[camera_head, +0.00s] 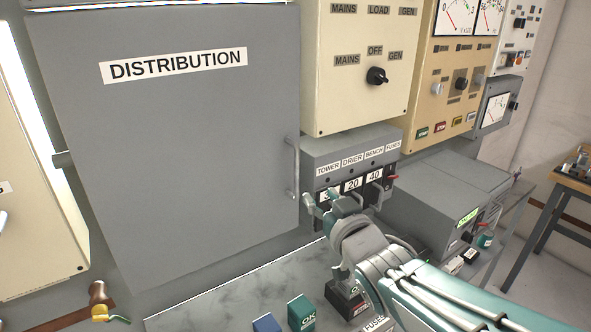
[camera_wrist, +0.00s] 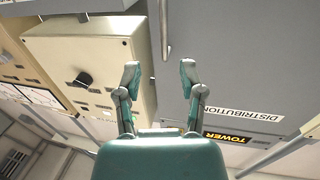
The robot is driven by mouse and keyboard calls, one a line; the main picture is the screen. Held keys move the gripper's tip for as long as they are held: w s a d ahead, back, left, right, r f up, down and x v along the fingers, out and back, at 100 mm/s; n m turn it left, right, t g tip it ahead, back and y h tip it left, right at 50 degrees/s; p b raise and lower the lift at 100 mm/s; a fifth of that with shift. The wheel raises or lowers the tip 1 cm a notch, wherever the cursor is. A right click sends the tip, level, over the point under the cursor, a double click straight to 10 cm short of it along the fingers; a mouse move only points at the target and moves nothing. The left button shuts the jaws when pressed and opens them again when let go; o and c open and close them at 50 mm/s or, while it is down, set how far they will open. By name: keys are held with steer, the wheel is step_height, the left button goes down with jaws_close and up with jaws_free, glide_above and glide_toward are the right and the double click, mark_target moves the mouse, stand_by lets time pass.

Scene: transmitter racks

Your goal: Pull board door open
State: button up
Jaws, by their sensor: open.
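The grey board door (camera_head: 170,150), labelled DISTRIBUTION, fills the left half of the head view and looks shut. Its upright bar handle (camera_head: 294,168) is on the right edge, and a hinge shows on the left. My gripper (camera_head: 322,200) is just right of and below the handle, in front of the switch box. In the wrist view, which is upside down, my gripper (camera_wrist: 160,75) is open with nothing between its fingers. The handle (camera_wrist: 164,30) lies ahead of the gap between the fingertips, apart from them. The door (camera_wrist: 250,60) fills the right side there.
A grey switch box (camera_head: 350,150) with TOWER, DRIER and BENCH labels sits beside the door. A cream changeover panel (camera_head: 360,60) with a black knob is above it. Small boxes (camera_head: 302,312) stand on the marbled bench (camera_head: 215,305) below. A grey unit (camera_head: 450,190) is at right.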

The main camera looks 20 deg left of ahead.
mark_target(298, 171)
steer(key=x, duration=1.1)
steer(key=shift+s+a+r, duration=0.15)
steer(key=shift+a+r, duration=0.1)
jaws_close()
